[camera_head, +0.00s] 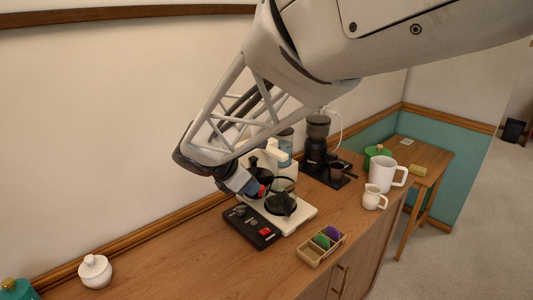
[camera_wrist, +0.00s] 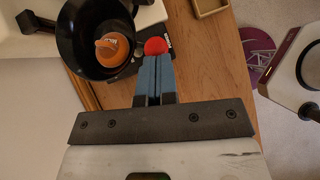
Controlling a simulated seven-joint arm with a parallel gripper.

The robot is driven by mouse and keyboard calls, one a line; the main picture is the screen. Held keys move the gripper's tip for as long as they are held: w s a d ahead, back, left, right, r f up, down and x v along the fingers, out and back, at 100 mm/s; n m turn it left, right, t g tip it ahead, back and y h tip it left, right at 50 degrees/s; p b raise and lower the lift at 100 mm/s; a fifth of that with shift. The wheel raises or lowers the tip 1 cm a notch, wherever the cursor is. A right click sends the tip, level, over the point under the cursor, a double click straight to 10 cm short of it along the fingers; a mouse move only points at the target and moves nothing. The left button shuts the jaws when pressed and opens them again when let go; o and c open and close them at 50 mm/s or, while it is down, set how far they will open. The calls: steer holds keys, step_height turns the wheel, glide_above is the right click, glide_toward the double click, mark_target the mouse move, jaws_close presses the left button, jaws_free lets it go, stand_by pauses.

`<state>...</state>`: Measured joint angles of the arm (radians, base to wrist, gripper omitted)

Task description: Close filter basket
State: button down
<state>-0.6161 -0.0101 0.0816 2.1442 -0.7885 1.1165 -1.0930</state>
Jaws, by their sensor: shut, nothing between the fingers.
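The white coffee maker (camera_head: 284,172) stands on the wooden counter with a glass carafe (camera_head: 281,203) on its base. In the wrist view a round black basket (camera_wrist: 78,47), which looks like the filter basket, is open at the top with an orange piece (camera_wrist: 112,55) inside. My gripper (camera_head: 255,190), with blue fingers, is at the left of the coffee maker. In the wrist view my gripper (camera_wrist: 154,58) is shut and empty, just right of the basket's rim. A red round piece (camera_wrist: 156,46) shows at the fingertips; I cannot tell whether they touch.
A divided wooden box (camera_head: 309,255) is at the counter's front edge. A black grinder (camera_head: 317,150), white mug (camera_head: 384,174) and small pitcher (camera_head: 372,199) stand to the right. The counter's left part is mostly clear.

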steer(key=shift+d, duration=0.35)
steer(key=w+d+n+t+y, duration=0.3)
steer(key=w+d+n, duration=0.4)
steer(key=w+d, duration=0.8)
steer(key=shift+w+d+y, duration=0.15)
steer(key=shift+d+y, duration=0.35)
steer(key=shift+d, duration=0.35)
stand_by(0.7)
stand_by(0.8)
